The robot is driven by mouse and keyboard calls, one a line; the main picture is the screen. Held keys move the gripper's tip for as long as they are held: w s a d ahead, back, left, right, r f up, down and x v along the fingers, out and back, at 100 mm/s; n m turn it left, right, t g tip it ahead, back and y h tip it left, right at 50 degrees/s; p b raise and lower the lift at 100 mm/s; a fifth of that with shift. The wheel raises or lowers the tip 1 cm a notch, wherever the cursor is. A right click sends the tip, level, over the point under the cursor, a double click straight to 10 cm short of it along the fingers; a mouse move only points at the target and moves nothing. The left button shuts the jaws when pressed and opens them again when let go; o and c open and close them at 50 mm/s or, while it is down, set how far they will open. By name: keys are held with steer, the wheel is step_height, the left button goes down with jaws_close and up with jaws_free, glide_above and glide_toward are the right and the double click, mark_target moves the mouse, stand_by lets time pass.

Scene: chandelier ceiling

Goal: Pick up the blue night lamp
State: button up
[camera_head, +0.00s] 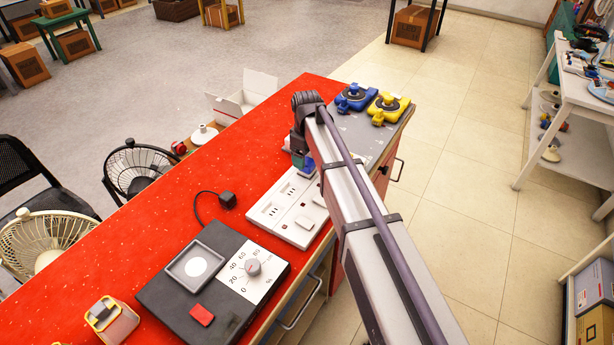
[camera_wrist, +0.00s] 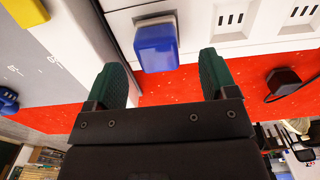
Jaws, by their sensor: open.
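The blue night lamp (camera_wrist: 157,47) is a small blue block on a white base, set on the white socket board (camera_wrist: 232,24) in the wrist view. A bit of its blue shows below my gripper in the head view (camera_head: 303,161), partly hidden by my arm. My gripper (camera_wrist: 160,76) is open, its two green fingers apart. The lamp lies ahead of the gap, its near edge close to the fingertips. I see no contact. The same board lies on the red counter in the head view (camera_head: 280,215).
On the red counter (camera_head: 120,245) are a black plug with a cord (camera_head: 228,199), a black dial box (camera_head: 178,300) and a yellow-topped device (camera_head: 108,318). A blue device (camera_head: 355,98) and a yellow device (camera_head: 388,108) stand on the grey far end. Free counter lies left of the board.

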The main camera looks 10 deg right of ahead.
mark_target(307, 161)
step_height(307, 161, down, 6)
steer(key=b, duration=0.5)
steer(key=shift+w+d+r, duration=0.1)
steer(key=shift+r, duration=0.45)
steer(key=c, duration=1.1)
steer(key=shift+r, duration=0.1)
